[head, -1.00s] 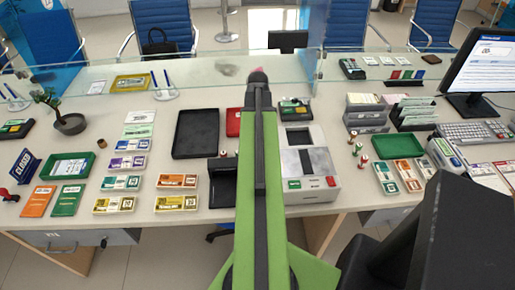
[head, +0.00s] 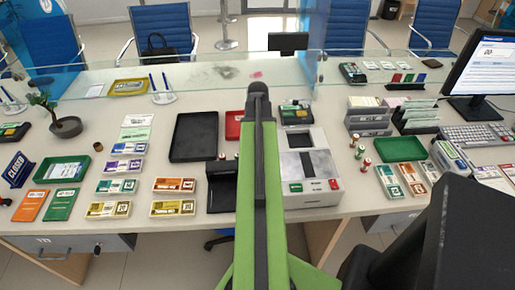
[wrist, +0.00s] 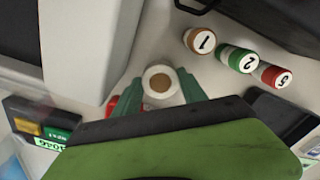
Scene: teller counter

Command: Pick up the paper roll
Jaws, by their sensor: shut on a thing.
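The paper roll (wrist: 160,84) is a white cylinder with a brown core, seen end-on in the wrist view. My gripper (wrist: 161,90) has a green finger on each side of it and is shut on it. I cannot tell from this view how far the roll is from the counter. In the head view, my green arm hides the gripper and the roll.
Three numbered rolls, tan (wrist: 200,40), green (wrist: 237,59) and red (wrist: 275,76), stand close by in the wrist view. A grey-white machine (head: 325,187) is right of my arm. A black tray (head: 193,137) is left of it. A glass screen (head: 200,80) crosses behind.

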